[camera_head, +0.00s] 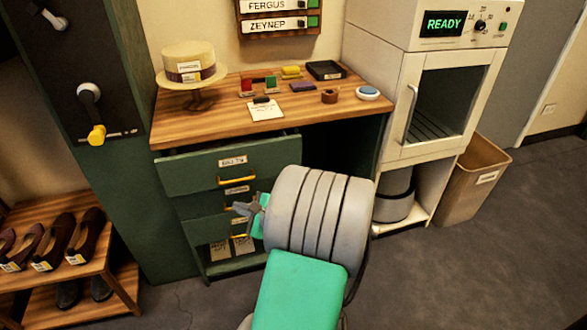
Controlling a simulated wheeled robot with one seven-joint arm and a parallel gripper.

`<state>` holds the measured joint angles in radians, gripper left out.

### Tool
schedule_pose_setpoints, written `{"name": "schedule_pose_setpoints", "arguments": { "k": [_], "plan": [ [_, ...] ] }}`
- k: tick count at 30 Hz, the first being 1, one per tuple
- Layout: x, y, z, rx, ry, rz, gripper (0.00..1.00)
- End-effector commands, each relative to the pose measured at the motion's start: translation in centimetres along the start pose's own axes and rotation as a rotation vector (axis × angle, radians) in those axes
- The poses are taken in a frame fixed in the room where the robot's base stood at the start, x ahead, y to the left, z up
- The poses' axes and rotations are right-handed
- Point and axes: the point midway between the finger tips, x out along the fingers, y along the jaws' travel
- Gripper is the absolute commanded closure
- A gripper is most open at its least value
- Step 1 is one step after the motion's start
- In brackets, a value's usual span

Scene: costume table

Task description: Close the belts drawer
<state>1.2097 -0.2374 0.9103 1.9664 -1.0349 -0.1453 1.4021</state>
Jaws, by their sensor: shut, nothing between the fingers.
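The green desk has a stack of drawers under its left side. The top drawer (195,172) stands pulled out, with a dark gap between its front and the wooden desk top. It has a yellow handle (236,180) and a small white label (232,161) that seems to read belts, though it is blurred. My gripper (236,208) is shut and empty, in front of the drawer stack and below the top drawer's handle in the picture. I cannot tell whether it touches anything. My arm hides the right part of the lower drawers.
The desk top (215,110) holds a hat on a stand (188,62), a black tray (326,70) and several small items. A shoe rack (60,250) is at left. A white cabinet (430,100) and a bin (470,185) stand at right. Floor is free at lower right.

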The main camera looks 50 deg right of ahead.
Motion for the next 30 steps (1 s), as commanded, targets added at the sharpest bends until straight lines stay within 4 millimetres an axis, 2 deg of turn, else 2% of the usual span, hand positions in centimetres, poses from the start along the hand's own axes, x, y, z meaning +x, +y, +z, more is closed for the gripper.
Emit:
{"name": "schedule_pose_setpoints", "arguments": {
  "k": [1, 4, 7, 10, 14, 30],
  "plan": [
    [-1.8, -2.1, -3.8, 0.214, 0.006, -0.146, 1.00],
    [-6.3, -6.1, -8.7, 0.571, -0.046, -0.419, 1.00],
    [-10.1, -8.0, -11.8, 0.784, -0.105, -0.595, 1.00],
    [-11.5, -8.7, -13.0, 0.866, -0.136, -0.666, 1.00],
    [-10.6, -9.5, -13.2, 0.870, -0.143, -0.668, 1.00],
    [-1.8, -16.0, -14.7, 0.865, -0.141, -0.665, 1.00]
  ]
}}
